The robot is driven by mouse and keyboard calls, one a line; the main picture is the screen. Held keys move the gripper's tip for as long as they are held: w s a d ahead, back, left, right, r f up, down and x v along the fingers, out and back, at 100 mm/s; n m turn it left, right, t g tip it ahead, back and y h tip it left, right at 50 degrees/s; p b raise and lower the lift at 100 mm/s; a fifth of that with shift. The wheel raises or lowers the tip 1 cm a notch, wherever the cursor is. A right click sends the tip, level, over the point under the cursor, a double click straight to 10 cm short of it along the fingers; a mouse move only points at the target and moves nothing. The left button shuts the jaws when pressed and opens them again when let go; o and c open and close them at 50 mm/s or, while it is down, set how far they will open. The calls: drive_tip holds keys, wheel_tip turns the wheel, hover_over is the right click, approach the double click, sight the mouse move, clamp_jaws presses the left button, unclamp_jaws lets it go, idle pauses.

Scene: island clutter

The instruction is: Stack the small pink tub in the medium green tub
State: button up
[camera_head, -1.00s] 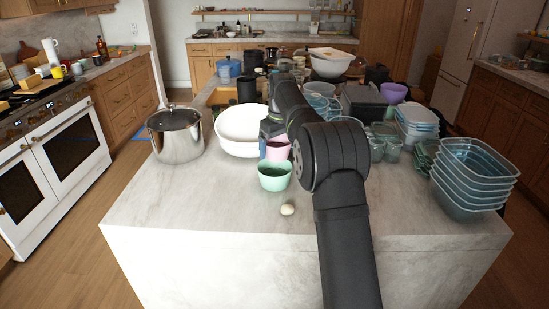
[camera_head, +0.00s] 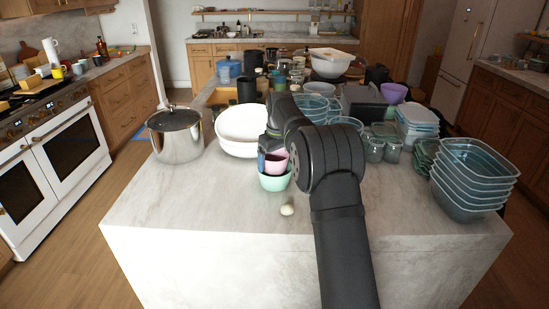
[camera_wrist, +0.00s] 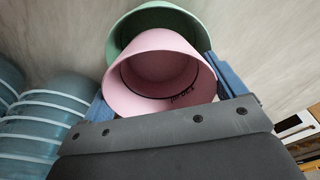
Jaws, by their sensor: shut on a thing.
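The small pink tub (camera_head: 276,161) is upright over the medium green tub (camera_head: 275,182), overlapping its opening in the head view. My gripper (camera_head: 270,155) is shut on the pink tub. In the wrist view the pink tub (camera_wrist: 160,78) sits between my blue fingers (camera_wrist: 165,88), and the green tub (camera_wrist: 152,18) shows behind it. The pink tub's lower part is hidden in the head view, and I cannot tell whether it touches the green tub's bottom. The green tub stands on the marble island.
A small pale round object (camera_head: 287,209) lies in front of the green tub. White bowls (camera_head: 240,135) and a steel pot (camera_head: 175,135) stand left. Stacked teal containers (camera_head: 475,175) stand right. The island's front (camera_head: 200,215) is clear.

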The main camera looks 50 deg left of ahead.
drive_tip(key=shift+f, duration=0.2)
drive_tip(key=o, duration=0.8)
drive_tip(key=shift+f, duration=0.1)
wheel_tip(320, 180, up, 13)
drive_tip(key=d, duration=0.1)
drive_tip(key=shift+d+r, duration=0.2)
drive_tip(key=shift+d, duration=0.05)
drive_tip(key=shift+f, duration=0.1)
drive_tip(key=f, duration=0.4)
drive_tip(key=a+f, duration=0.1)
drive_tip(key=f, duration=0.7)
drive_tip(key=shift+a+f, duration=0.25)
drive_tip(key=shift+f, duration=0.15)
drive_tip(key=shift+r, duration=0.15)
